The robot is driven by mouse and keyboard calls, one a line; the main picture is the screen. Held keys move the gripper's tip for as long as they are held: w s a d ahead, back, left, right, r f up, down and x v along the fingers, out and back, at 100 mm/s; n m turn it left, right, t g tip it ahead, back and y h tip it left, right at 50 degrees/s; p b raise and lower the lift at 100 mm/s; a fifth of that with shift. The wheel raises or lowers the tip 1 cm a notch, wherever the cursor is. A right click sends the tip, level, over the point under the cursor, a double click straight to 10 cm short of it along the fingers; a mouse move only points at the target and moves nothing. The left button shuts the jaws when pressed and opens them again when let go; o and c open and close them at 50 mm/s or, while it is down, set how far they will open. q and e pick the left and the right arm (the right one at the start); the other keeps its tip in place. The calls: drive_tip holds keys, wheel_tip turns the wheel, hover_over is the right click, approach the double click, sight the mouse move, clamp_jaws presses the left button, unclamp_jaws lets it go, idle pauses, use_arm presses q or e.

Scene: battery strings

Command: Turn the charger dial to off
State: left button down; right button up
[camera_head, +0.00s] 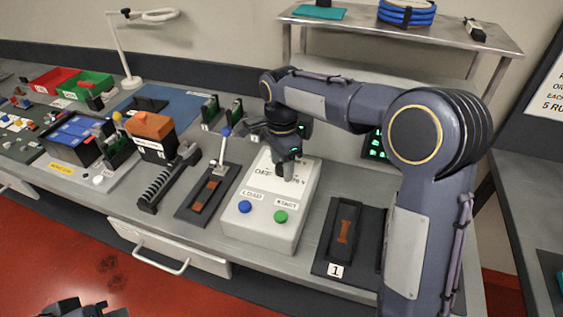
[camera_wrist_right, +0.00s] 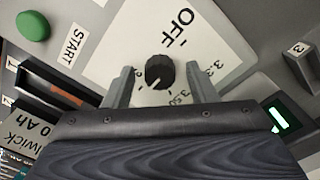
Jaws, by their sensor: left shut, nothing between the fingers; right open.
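The white charger (camera_head: 262,224) stands on the bench with a blue LOAD button (camera_head: 244,207) and a green START button (camera_head: 281,217). Its black round dial (camera_wrist_right: 160,72) is plain in the right wrist view; its white mark points to the lower left there, away from the OFF label (camera_wrist_right: 178,27). My right gripper (camera_wrist_right: 162,88) is open, one finger either side of the dial, with gaps showing. In the head view the right gripper (camera_head: 288,172) is above the charger's face and hides the dial. My left gripper (camera_head: 88,308) is shut and empty at the bottom left edge, partly cut off.
Left of the charger is a dark tray (camera_head: 208,194) with a blue-knobbed lever. Right of it is a black plate (camera_head: 343,238) labelled 1. An orange-topped box (camera_head: 150,128) and red and green bins (camera_head: 85,84) stand further left. A shelf (camera_head: 440,38) stands behind.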

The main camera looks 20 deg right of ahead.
drive_tip(key=shift+c, duration=0.4)
drive_tip(key=c, duration=0.9)
